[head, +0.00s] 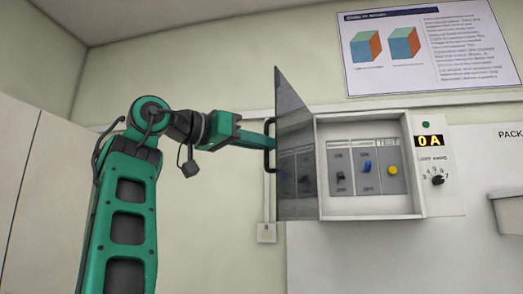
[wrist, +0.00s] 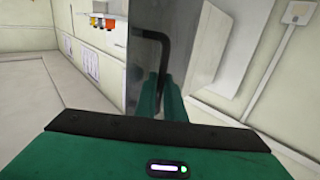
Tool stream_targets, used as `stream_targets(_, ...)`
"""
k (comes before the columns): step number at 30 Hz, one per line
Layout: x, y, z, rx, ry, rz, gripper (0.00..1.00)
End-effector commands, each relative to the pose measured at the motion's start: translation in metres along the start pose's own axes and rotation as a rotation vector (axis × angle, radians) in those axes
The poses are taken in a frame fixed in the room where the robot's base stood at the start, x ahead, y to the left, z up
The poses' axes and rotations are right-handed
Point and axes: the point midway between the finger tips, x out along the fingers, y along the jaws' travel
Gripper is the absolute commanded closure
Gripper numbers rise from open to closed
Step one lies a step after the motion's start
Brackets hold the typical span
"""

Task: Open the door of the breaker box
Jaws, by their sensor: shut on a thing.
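The breaker box (head: 370,207) is mounted on the wall in the head view, with switches and a yellow button inside. Its dark, see-through door (head: 297,160) is hinged on the left side and stands swung well open, out from the box. A black handle (head: 268,157) is on the door's outer edge; it also shows in the wrist view (wrist: 163,38). My gripper (head: 270,142) is at the handle, its green fingers (wrist: 162,95) shut around the handle's lower part in the wrist view. The exact contact is partly hidden.
A display panel (head: 432,150) reading 0 A with a knob adjoins the box on the right. A poster (head: 430,45) hangs above. A small wall box (head: 267,233) with conduit is below the door. A grey bin (head: 507,212) is at the right edge. Wall left of the door is clear.

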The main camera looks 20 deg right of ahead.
Motion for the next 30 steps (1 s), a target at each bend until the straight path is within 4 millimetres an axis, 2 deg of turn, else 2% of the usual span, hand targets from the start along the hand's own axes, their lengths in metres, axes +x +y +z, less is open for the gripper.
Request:
stream_targets(8,-0.001,-0.001,0.002,-0.003,-0.004,-0.002,1.0)
stream_targets(9,-0.001,-0.001,0.002,-0.003,-0.005,-0.002,0.81)
stream_targets(10,-0.001,-0.001,0.002,-0.003,-0.005,-0.002,0.74)
stream_targets(11,-0.001,-0.001,0.002,-0.003,-0.005,-0.002,0.72)
stream_targets(22,-0.006,-0.001,0.002,-0.002,-0.004,-0.003,0.72)
stream_targets(26,-0.022,-0.002,0.001,-0.001,-0.002,-0.003,0.72)
stream_targets(30,-0.048,-0.002,0.001,-0.002,-0.001,-0.002,0.72)
